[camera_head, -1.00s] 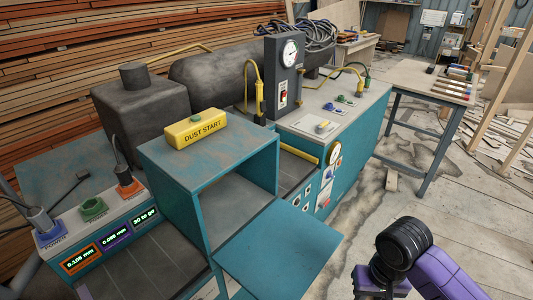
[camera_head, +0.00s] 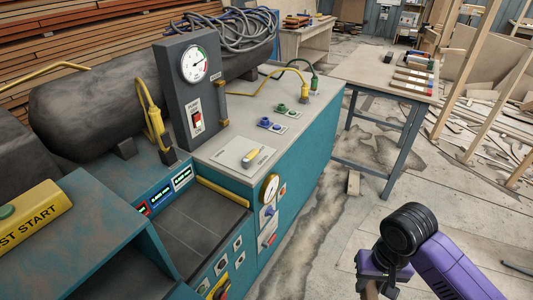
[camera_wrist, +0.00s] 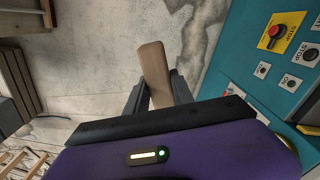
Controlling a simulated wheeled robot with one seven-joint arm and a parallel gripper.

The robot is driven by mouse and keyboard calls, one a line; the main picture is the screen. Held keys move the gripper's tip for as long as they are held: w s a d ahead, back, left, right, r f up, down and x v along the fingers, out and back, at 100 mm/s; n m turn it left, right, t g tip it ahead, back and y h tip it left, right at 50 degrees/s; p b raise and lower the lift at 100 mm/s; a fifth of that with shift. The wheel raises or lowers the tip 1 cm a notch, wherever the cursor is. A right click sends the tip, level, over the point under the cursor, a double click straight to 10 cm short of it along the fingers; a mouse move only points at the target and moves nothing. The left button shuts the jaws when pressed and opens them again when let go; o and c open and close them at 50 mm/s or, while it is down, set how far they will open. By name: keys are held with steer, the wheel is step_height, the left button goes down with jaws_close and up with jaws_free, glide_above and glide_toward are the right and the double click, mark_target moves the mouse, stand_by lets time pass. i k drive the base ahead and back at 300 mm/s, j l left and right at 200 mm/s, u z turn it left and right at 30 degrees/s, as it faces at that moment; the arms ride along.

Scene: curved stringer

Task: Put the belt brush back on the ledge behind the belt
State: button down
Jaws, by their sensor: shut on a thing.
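The belt brush (camera_wrist: 154,66) shows in the wrist view as a long brown wooden piece between my fingers; its bristles cannot be made out. My gripper (camera_wrist: 158,92) is shut on it, out over the concrete floor beside the machine. In the head view my gripper (camera_head: 371,287) is at the bottom right, apart from the machine, with the brush mostly hidden. The dark belt (camera_head: 190,232) lies in the teal machine's middle bay. Behind it is a teal ledge (camera_head: 128,172) with small displays near its front edge.
A grey gauge box (camera_head: 190,95) and a yellow cable plug (camera_head: 155,125) stand behind the belt. A yellow bar (camera_head: 223,193) edges the belt's right side. A hood with a yellow dust-start block (camera_head: 30,212) is at left. Open floor lies between machine and gripper.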

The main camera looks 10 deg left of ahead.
mark_target(132, 189)
steer(key=i+u, duration=0.35)
steer(key=i+l+u, duration=0.2)
steer(key=u, duration=0.2)
steer(key=i+l+u, duration=0.2)
steer(key=u, duration=0.15)
